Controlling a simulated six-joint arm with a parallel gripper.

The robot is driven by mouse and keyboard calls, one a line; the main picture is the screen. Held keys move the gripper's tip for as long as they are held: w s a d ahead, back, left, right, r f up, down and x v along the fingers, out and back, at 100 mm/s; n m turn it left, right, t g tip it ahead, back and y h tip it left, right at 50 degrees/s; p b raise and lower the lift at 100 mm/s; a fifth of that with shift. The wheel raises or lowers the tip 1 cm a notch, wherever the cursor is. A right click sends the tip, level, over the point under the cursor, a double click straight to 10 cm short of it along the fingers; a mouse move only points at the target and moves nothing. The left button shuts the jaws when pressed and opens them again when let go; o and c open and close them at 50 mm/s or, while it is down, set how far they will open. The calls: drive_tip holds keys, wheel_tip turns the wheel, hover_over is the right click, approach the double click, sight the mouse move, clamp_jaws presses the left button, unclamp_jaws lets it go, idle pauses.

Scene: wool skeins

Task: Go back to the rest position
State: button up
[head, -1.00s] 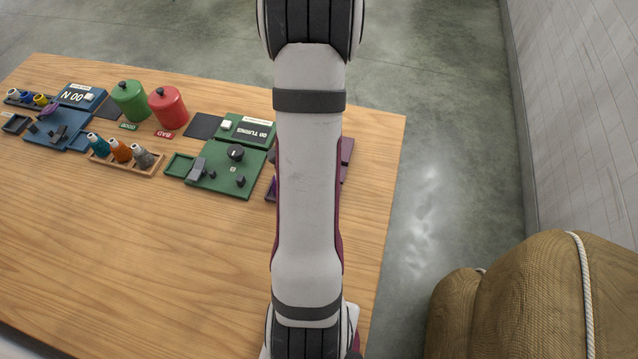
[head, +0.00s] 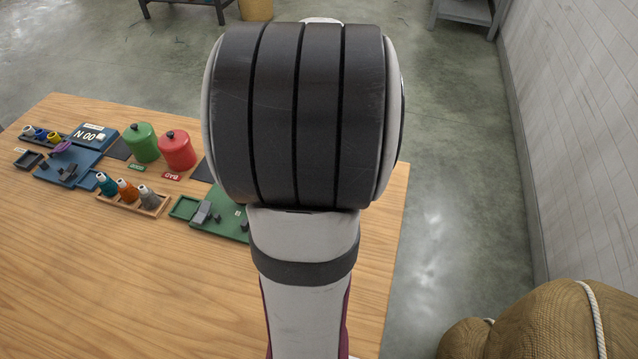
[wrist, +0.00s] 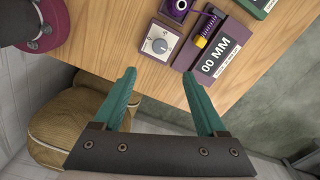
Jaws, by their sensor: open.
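My gripper (wrist: 163,98) shows in the wrist view with its two green fingers spread apart and nothing between them. It is above the table edge, with the wooden table (wrist: 163,92) beyond the fingertips. In the head view my arm fills the middle and hides part of the table (head: 130,270); the gripper does not show there.
A purple device reading "00 MM" (wrist: 222,50) and a dial box (wrist: 160,40) lie near the table edge. Green (head: 142,142) and red (head: 177,150) canisters, a skein rack (head: 132,200) and a green device (head: 222,217) stand on the table. A brown sack (head: 545,320) stands right of it.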

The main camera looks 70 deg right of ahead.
drive_tip(key=shift+r, duration=0.35)
